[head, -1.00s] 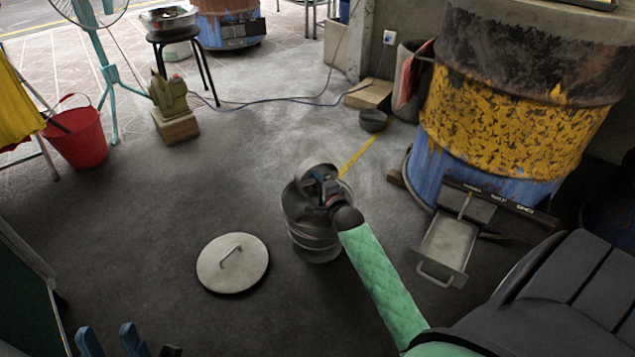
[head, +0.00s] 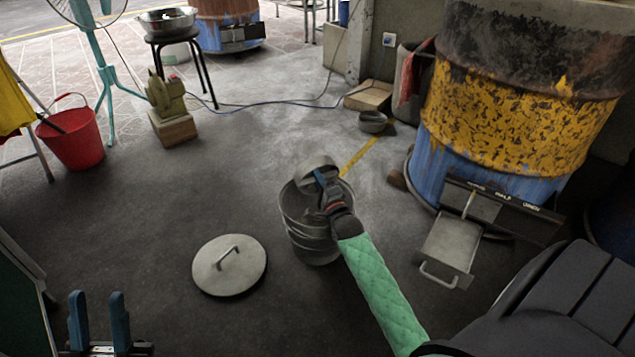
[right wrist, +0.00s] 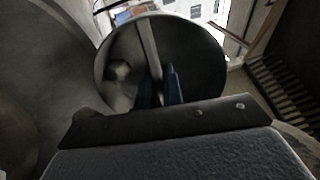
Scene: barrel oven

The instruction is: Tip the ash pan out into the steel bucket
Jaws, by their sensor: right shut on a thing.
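The steel bucket (head: 312,247) stands on the floor near the middle of the head view. My right gripper (head: 322,180) is over its mouth, shut on a round grey metal pan (head: 316,166), which is tilted. In the right wrist view the pan (right wrist: 200,60) shows its round hollow, with a bar across it between my blue fingers (right wrist: 160,85). I cannot see whether ash is falling. A rectangular grey tray (head: 447,245) with a loop handle sticks out below the barrel oven (head: 515,130). My left gripper (head: 99,322) is open and empty at the lower left.
A round lid (head: 229,265) with a handle lies left of the bucket. A red bucket (head: 75,138) and fan stand back left.

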